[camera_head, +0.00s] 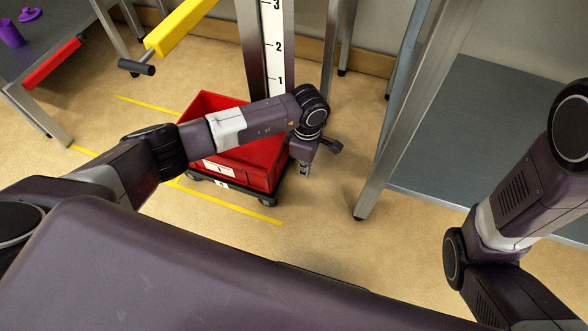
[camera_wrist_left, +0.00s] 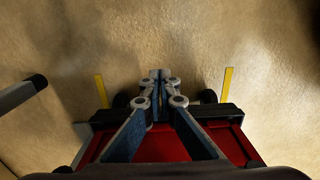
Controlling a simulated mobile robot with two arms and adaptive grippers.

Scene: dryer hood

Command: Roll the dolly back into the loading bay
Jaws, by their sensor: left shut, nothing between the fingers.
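The dolly (camera_head: 227,186) is a low black frame on casters, carrying a red crate (camera_head: 262,176) with a white label. It stands on the floor between yellow floor lines, partly hidden behind my left forearm. My left gripper (camera_head: 305,171) points down just beyond the right end of the crate, shut and empty. In the left wrist view, the closed fingertips (camera_wrist_left: 158,74) show over bare floor beyond the dolly's black edge (camera_wrist_left: 222,111); I cannot tell whether they touch it. My right arm is at the right, with its gripper out of view.
A yellow floor line (camera_head: 230,205) runs along the dolly's near side. A post with numbers (camera_head: 273,45) stands behind the crate. A yellow bar (camera_head: 190,24) with a dark grip juts in above. A metal table leg (camera_head: 385,140) stands right of my left gripper. Floor between them is clear.

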